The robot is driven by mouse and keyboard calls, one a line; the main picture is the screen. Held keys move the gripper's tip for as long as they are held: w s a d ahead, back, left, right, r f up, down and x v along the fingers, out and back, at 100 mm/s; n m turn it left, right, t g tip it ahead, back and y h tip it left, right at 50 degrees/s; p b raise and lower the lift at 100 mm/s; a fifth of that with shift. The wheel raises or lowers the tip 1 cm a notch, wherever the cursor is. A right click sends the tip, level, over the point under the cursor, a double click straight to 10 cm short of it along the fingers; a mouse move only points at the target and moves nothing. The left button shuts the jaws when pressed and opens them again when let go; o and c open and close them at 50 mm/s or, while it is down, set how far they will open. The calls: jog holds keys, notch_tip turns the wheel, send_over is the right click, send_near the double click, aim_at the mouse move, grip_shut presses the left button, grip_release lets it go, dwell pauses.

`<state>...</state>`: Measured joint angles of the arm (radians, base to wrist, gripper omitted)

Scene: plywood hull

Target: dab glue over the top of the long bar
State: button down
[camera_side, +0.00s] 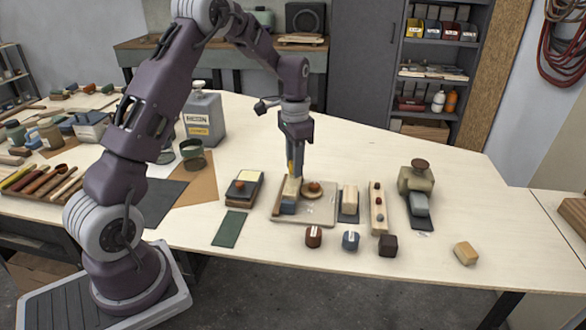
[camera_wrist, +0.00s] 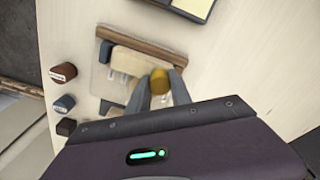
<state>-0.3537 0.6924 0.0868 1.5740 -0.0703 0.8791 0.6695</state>
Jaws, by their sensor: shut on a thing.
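My gripper (camera_wrist: 160,97) is shut on a yellow round-ended piece (camera_wrist: 160,80), likely the glue dabber. In the side view, my gripper (camera_side: 294,172) points down over the left part of a pale tray (camera_side: 318,214). A pale wooden bar (camera_wrist: 134,63) lies under the held piece, beside a brown strip (camera_wrist: 150,46). In the side view the bar's pale top (camera_side: 291,187) shows just below the fingers. Whether the held piece touches it, I cannot tell. No glue can be made out on the bar.
A round brown-knobbed piece (camera_side: 314,188) sits on the tray. To the right stand a wooden block (camera_side: 349,199), a bar with dark red knobs (camera_side: 378,216) and a clamp-like block (camera_side: 416,180). Red (camera_side: 314,237), blue (camera_side: 350,241) and dark (camera_side: 388,246) pieces line the front.

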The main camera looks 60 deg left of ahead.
jog(key=shift+w+a+r, duration=0.1)
jog(key=shift+w+a, duration=0.4)
jog(key=shift+r, duration=3.95)
jog(key=shift+f, duration=0.15)
